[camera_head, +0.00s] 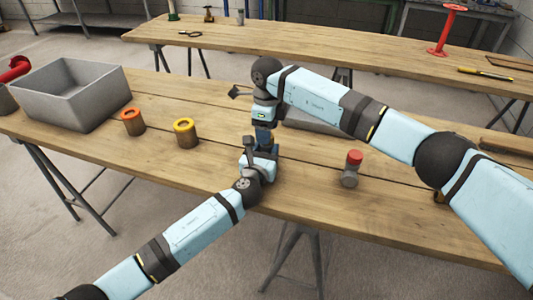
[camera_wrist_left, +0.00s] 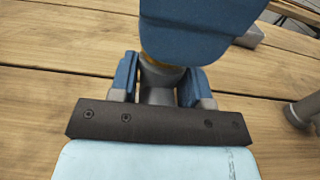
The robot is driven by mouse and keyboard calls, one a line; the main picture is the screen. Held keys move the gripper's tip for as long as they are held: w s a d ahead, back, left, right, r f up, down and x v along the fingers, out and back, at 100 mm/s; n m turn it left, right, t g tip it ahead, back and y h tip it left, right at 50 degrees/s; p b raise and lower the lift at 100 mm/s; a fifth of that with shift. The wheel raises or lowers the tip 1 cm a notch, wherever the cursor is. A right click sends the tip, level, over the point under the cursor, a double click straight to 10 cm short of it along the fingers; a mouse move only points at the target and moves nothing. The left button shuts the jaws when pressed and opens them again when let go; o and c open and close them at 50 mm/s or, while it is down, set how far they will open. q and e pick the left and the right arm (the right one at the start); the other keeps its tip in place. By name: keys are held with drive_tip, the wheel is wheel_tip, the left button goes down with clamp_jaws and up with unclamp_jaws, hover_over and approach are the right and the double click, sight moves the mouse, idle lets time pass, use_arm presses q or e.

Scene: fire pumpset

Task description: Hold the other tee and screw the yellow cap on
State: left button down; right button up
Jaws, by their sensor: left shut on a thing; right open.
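My left gripper (camera_head: 262,150) is shut on a grey tee on the front table. In the left wrist view the grey tee (camera_wrist_left: 158,90) stands between the blue fingers (camera_wrist_left: 157,82). My right gripper (camera_head: 265,128) points down directly above it, with its jaws open. Its blue finger fills the top of the left wrist view and hides most of the tee's top. A sliver of yellow, likely the yellow cap (camera_wrist_left: 177,73), shows just under that finger at the tee's top; its seating is hidden. Another grey tee (camera_head: 349,177) with a red cap (camera_head: 354,157) stands to the right.
A yellow-topped cylinder (camera_head: 185,136) and an orange-topped cylinder (camera_head: 132,124) stand left of my grippers. A grey bin (camera_head: 92,104) is at the far left. A grey tray (camera_head: 308,124) lies partly behind my right arm. The table's front middle is clear.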

drive_tip(key=shift+f, duration=1)
drive_tip(key=c, duration=0.9)
drive_tip(key=o, duration=1.1)
wheel_tip(320, 180, up, 12)
drive_tip(key=shift+r, duration=0.1)
